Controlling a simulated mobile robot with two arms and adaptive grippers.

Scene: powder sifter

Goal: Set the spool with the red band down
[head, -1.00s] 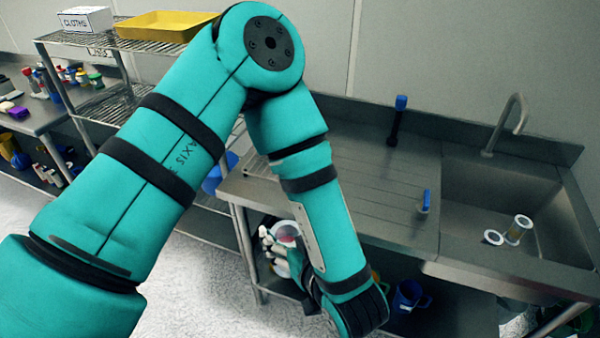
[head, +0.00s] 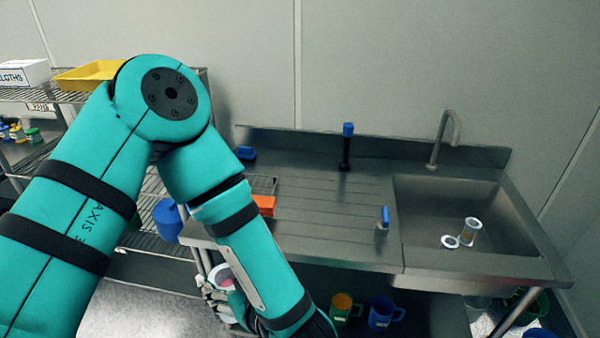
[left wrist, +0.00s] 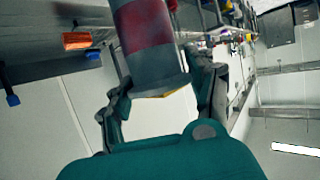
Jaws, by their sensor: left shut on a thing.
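The spool with the red band (left wrist: 147,30) is between the fingers of my left gripper (left wrist: 160,88) in the left wrist view. It is a grey cylinder with a dark red band, and its far end runs out of the picture. In the head view my left gripper (head: 216,298) is low, in front of the sink bench's left end, partly behind my own forearm. A pale, pinkish part of the spool (head: 226,279) shows there. The left gripper is shut on the spool. My right gripper is not in view.
The steel bench (head: 320,215) has a mostly clear drainboard, with an orange block (head: 263,205) at its left. A spool-like piece (head: 470,232) and a white ring (head: 450,241) lie in the sink. Mugs (head: 383,313) stand below. A wire shelf holds a yellow tray (head: 88,76).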

